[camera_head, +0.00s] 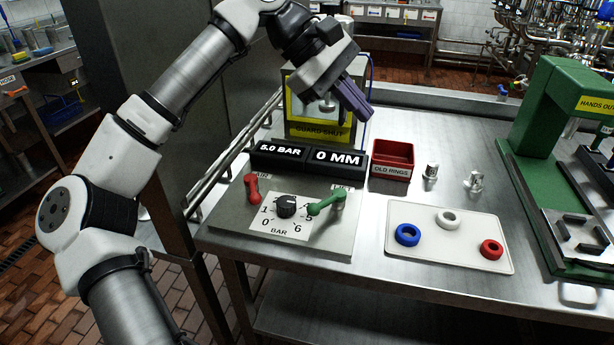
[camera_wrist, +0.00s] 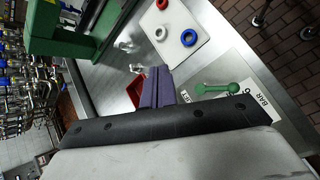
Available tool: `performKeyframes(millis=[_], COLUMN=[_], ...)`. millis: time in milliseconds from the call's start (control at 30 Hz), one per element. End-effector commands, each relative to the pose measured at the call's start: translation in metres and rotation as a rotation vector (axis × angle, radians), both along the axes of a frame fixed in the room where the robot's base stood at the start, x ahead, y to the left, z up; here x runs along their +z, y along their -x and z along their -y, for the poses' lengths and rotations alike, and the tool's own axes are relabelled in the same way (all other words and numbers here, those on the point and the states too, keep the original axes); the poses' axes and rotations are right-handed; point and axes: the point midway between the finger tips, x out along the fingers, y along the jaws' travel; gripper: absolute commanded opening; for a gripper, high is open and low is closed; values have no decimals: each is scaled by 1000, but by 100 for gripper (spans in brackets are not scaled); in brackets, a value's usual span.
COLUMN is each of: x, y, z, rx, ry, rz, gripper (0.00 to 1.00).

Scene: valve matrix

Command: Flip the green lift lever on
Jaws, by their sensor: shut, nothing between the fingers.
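The green lift lever (camera_head: 328,204) is on the right side of the grey control panel (camera_head: 340,238). Its handle slants up and to the right from its pivot, beside the dial. The lever also shows in the wrist view (camera_wrist: 215,88), right of my fingers. My gripper (camera_head: 368,112), with purple fingers, is shut and empty, held above and behind the panel, apart from the lever. In the wrist view my fingers (camera_wrist: 158,70) cover part of the red bin.
A red lever (camera_head: 252,188) and a black dial (camera_head: 287,205) share the panel. Behind stand displays reading 5.0 BAR and 0 MM (camera_head: 308,158) and a guarded box (camera_head: 318,130). A red bin (camera_head: 393,158), metal fittings and a white tray (camera_head: 450,262) with rings are right. A green press (camera_head: 560,130) stands far right.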

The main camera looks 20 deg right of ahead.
Motion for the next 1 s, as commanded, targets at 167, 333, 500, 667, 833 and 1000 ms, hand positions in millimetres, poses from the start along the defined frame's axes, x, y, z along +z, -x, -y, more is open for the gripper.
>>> performKeyframes(millis=[167, 333, 500, 667, 833, 1000], x=[-46, -59, -61, -61, -62, -75], y=[-42, -63, -70, -70, -70, -67], z=[-34, -66, -79, -79, -79, -77], rx=[-29, -48, -55, -57, -57, -58], ry=[-319, -503, -567, -568, -567, -566], rz=[125, 168, 176, 177, 176, 175], gripper=[0, 0, 0, 0, 0, 0])
